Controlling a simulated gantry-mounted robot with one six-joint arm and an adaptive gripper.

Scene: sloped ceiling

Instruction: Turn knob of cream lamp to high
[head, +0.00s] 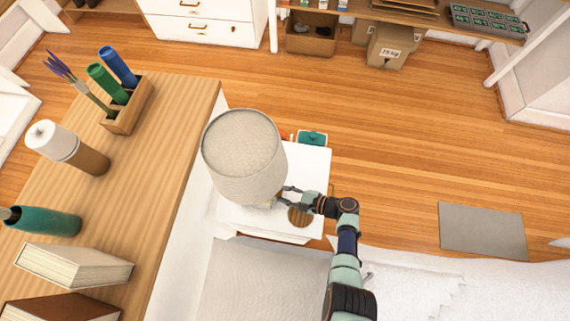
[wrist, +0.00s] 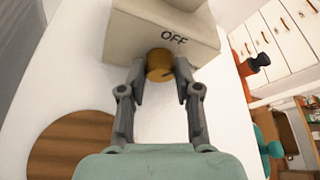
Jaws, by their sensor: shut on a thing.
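The cream lamp (head: 243,158) stands on a small white table (head: 314,170), and its shade hides most of its base in the head view. In the wrist view its cream base (wrist: 190,32) shows the word OFF above a round brass-coloured knob (wrist: 160,66) with a dark mark at its right side. My gripper (wrist: 161,85) has one finger on each side of the knob and is shut on it. In the head view my gripper (head: 284,195) reaches under the right edge of the shade, and the knob is too small to make out there.
A round brown coaster (head: 299,217) lies on the white table below my gripper. A teal object (head: 312,138) and an orange one (wrist: 241,73) are near the table's far edge. A wooden shelf top (head: 175,150) with books and holders is at left.

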